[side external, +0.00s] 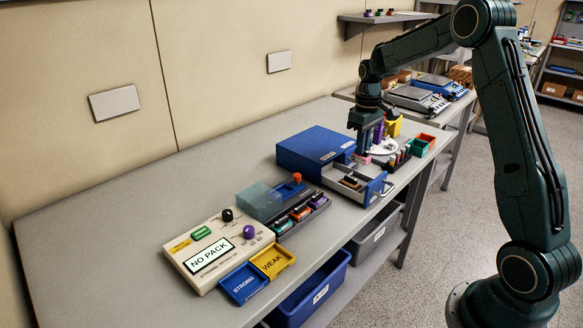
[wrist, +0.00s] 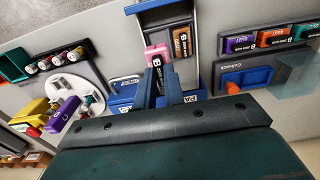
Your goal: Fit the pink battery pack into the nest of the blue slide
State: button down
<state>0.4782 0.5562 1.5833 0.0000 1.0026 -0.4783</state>
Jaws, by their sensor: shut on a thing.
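The pink battery pack (wrist: 157,54) is between the fingertips of my gripper (wrist: 164,82), which is shut on it. In the side view, my gripper (side external: 364,153) points down over the extended slide, with a bit of the pink pack (side external: 364,160) showing below it. The slide (wrist: 165,18) has a blue front with a handle and a grey interior; it also shows in the side view (side external: 374,190). A brown-orange pack (wrist: 182,41) lies in the slide to the right of the pink one. My fingers hide part of the nest; I cannot tell whether the pink pack touches its floor.
The blue housing (side external: 312,147) stands behind the slide. A rack with purple, orange and green packs (wrist: 277,38) is beside it. A white round plate (wrist: 74,92) with a purple pack is on the other side. A tester (side external: 218,248) reads NO PACK. The table's back left is clear.

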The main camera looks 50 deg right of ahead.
jog(key=r, duration=0.5)
jog(key=shift+w+a+r, duration=0.2)
jog(key=shift+r, duration=0.15)
jog(key=w+a+n, duration=0.6)
jog(key=a+n, duration=0.3)
jog(key=a, duration=0.1)
jog(key=w+a+n, duration=0.6)
jog(key=a+n, duration=0.3)
jog(key=a, duration=0.1)
jog(key=shift+s+d+f, duration=0.1)
jog(key=shift+s+f, duration=0.05)
jog(key=shift+f, duration=1.15)
jog(key=shift+s+f, duration=0.15)
jog(key=shift+f, duration=1.15)
jog(key=shift+f, duration=0.15)
jog(key=shift+f, duration=2.45)
jog(key=shift+f, duration=0.85)
jog(key=c, duration=1.8)
grip_release()
